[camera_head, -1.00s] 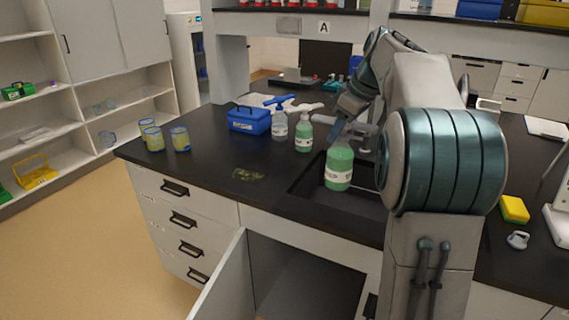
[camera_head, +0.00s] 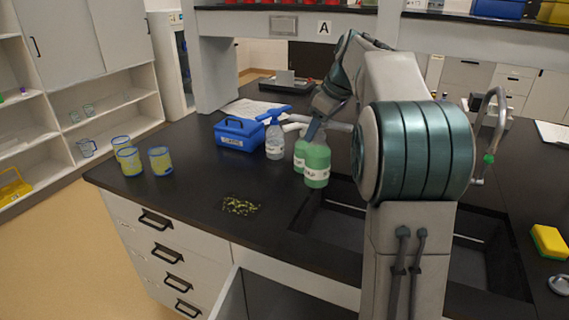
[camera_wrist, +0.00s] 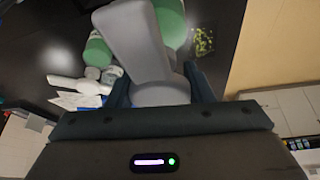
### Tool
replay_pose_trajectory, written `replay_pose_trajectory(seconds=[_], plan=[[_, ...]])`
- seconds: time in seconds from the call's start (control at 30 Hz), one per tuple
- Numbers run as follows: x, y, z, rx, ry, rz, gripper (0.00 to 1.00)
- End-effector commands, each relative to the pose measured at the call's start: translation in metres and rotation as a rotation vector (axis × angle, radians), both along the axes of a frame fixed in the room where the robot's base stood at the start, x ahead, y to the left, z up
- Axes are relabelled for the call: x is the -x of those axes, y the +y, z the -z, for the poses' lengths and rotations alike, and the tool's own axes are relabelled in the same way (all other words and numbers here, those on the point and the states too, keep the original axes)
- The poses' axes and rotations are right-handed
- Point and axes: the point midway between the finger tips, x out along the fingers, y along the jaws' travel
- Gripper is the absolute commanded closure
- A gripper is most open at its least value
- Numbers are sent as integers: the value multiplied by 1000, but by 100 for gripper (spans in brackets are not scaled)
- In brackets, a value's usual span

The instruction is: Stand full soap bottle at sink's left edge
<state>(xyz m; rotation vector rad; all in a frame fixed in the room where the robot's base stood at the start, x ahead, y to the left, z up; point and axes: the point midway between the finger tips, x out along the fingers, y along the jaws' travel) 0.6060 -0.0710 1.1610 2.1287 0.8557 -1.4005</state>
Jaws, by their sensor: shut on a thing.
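A green soap bottle (camera_head: 317,166) hangs upright in my gripper (camera_head: 314,130), beside the far left corner of the sink (camera_head: 340,222). My gripper is shut on its top. I cannot tell whether its base touches the counter. A second green bottle (camera_head: 299,151) with a white pump stands close behind it, partly hidden. In the wrist view the held bottle's grey pump head (camera_wrist: 135,40) lies between my fingers, its green body (camera_wrist: 172,18) beyond. The second bottle (camera_wrist: 97,52) shows to the left there. My arm hides part of the sink.
A clear spray bottle (camera_head: 275,143) with a blue trigger and a blue box (camera_head: 240,133) stand left of the bottles. Several yellow-blue cups (camera_head: 160,161) stand farther left. A yellow-green speckled patch (camera_head: 240,205) marks the counter. The counter between it and the sink is bare.

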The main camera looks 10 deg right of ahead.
Motion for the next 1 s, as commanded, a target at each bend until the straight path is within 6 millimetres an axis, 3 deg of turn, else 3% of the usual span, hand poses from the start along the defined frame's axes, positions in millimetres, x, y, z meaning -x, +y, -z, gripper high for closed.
replay_pose_trajectory(seconds=[0.4,0.6,0.83,1.0], plan=[[-48,63,46,-1,1,-3,100],[-55,72,56,-1,0,-1,100],[-54,71,87,0,2,1,100],[-54,71,93,0,-1,0,100]])
